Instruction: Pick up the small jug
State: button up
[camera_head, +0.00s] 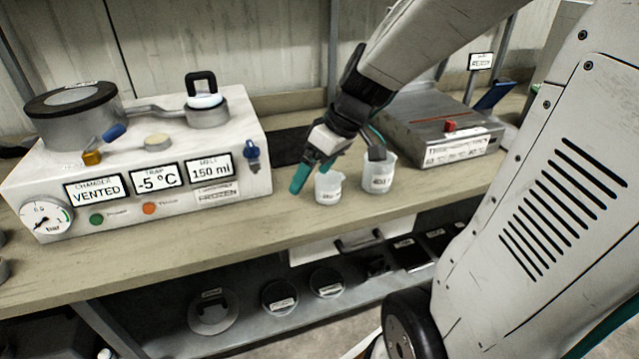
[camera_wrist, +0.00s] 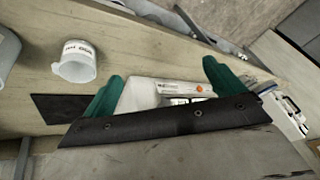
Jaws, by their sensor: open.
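The small jug (camera_head: 329,188) is a whitish translucent cup with a label, upright near the front edge of the bench. A larger jug (camera_head: 380,174) stands just right of it. My gripper (camera_head: 312,174) is open, with teal fingers, above and slightly left of the small jug. In the wrist view, the small jug (camera_wrist: 76,62) lies left of both fingers (camera_wrist: 160,85), outside the gap between them. The gap looks empty of any jug. The larger jug (camera_wrist: 6,55) is cut off at the left edge there.
A white vacuum unit (camera_head: 150,180) with gauge and displays fills the bench's left. A grey labelled device (camera_head: 445,130) stands behind right. A dark mat (camera_head: 288,146) lies behind my gripper. A lower shelf (camera_head: 245,322) holds round lidded items. The bench front (camera_head: 200,240) is clear.

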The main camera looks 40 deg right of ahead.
jog(key=t, duration=0.2)
send_over(331, 186)
jog(key=s+a, duration=0.3)
notch_tip(331, 186, down, 5)
jog(key=w+d+f+n, duration=0.1)
jog(key=w+d+f, duration=0.1)
jog(key=d+f, duration=0.35)
jog(key=shift+t+h, duration=0.3)
jog(key=shift+h, duration=0.1)
jog(key=x, duration=0.2)
jog(key=d+x, duration=0.1)
jog(key=x, duration=0.2)
jog(key=shift+w+f, duration=0.25)
jog(key=shift+w, duration=0.05)
jog(key=shift+w+f, duration=0.25)
jog(key=shift+f, duration=0.2)
jog(key=c, duration=1.1)
